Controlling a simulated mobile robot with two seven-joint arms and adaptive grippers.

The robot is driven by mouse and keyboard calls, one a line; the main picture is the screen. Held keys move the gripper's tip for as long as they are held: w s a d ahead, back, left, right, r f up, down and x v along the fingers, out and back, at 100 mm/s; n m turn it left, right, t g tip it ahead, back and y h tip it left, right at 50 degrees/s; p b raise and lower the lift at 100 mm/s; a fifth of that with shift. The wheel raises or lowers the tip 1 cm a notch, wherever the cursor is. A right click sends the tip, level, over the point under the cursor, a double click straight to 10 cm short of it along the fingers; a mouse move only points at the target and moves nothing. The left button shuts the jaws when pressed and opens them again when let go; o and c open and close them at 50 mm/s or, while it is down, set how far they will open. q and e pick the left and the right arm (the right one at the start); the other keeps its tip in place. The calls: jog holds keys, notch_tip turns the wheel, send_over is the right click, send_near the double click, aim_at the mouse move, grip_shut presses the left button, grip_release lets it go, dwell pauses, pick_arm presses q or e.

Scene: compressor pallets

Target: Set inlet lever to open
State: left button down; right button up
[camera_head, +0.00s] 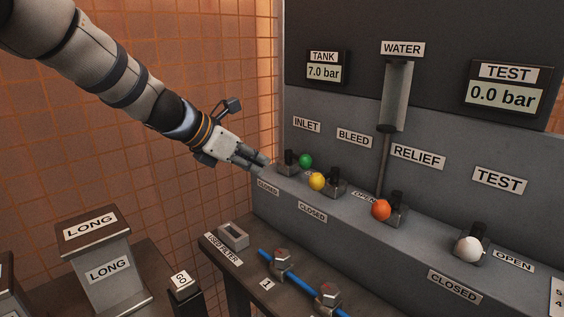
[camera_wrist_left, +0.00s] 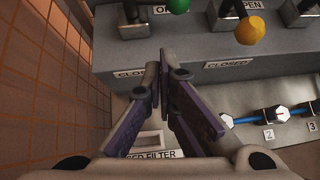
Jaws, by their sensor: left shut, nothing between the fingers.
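The inlet lever has a green ball knob (camera_head: 305,160) and a dark post (camera_head: 288,157) on the grey ledge, under the INLET label (camera_head: 306,125). The knob is to the right of the post. In the left wrist view the green knob (camera_wrist_left: 178,5) is cut by the top edge, beside a partly covered label starting with "O" (camera_wrist_left: 162,9). A CLOSED label (camera_head: 268,187) is on the ledge's front face. My left gripper (camera_head: 264,164) is shut and empty, its tips just left of the post. In the wrist view its fingertips (camera_wrist_left: 163,60) appear below the lever. My right gripper is out of view.
The yellow bleed knob (camera_head: 317,181), orange relief knob (camera_head: 381,209) and white test knob (camera_head: 468,248) follow along the ledge. A lower bench (camera_head: 233,267) holds a filter slot and blue pipe. A tiled wall (camera_head: 200,60) stands on the left.

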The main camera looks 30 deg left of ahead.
aim_at(284, 183)
pick_arm(q)
jog(key=w+d, duration=0.1)
jog(key=w, duration=0.1)
jog(key=w+d+f, duration=0.1)
jog(key=w, duration=0.1)
jog(key=w+f, duration=0.1)
jog(key=w, duration=0.1)
jog(key=shift+d+f, duration=0.15)
jog(key=shift+d, duration=0.25)
jog(key=shift+w+d, duration=0.2)
jog(key=shift+w, duration=0.25)
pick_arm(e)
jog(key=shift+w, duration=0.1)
